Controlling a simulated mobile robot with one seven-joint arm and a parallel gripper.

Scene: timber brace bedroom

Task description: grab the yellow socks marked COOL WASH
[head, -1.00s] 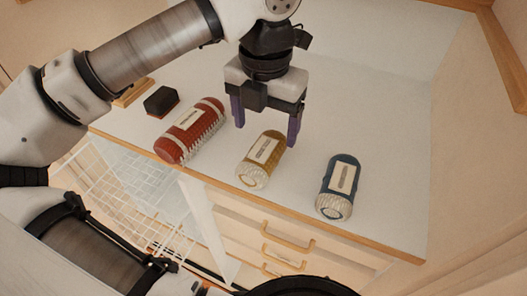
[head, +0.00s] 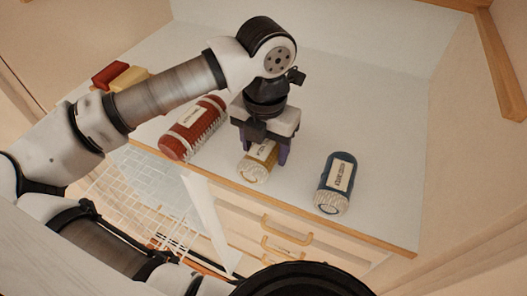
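The yellow socks (head: 257,165) are a rolled bundle with a white ribbed end and a pale label, lying on the white dresser top near its front edge. The label print is too small to read. My gripper (head: 264,158) is lowered over the socks from above, with a purple-tipped finger on either side of them. The fingers stand apart. The gripper body hides the far part of the socks, and I cannot tell whether the fingers touch them.
A red rolled bundle (head: 190,133) lies close on the left and a blue one (head: 336,182) on the right, both labelled. Red and yellow blocks (head: 122,77) sit at the far left. A white wire basket (head: 140,190) is below the left front edge. Dresser top behind is clear.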

